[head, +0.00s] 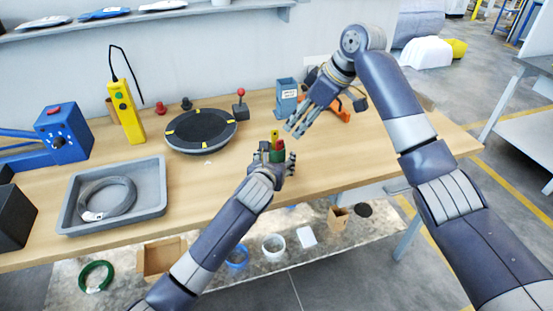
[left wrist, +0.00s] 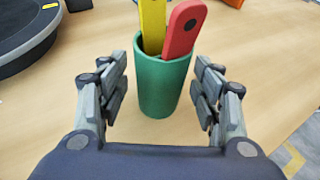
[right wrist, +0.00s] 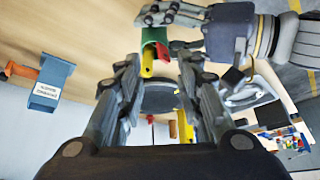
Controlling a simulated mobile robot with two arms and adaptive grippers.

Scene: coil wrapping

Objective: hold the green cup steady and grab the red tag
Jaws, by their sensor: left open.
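The green cup (left wrist: 162,85) stands upright on the table, with a yellow tag (left wrist: 152,25) and the red tag (left wrist: 184,28) sticking up out of it. My left gripper (head: 278,157) is open around the cup; the left wrist view shows a gap on each side. The cup (right wrist: 152,36), red tag (right wrist: 162,51) and yellow tag (right wrist: 147,66) also show in the right wrist view, beyond my right fingers. My right gripper (head: 296,127) is open and empty, above the table and to the upper right of the cup in the head view.
A round black turntable (head: 201,131) lies left of the cup. A small red-knobbed lever (head: 240,106) and a blue-grey labelled holder (head: 286,96) stand behind. A grey tray (head: 150,210) with a wire coil is at the left. The table (head: 370,160) is clear to the right.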

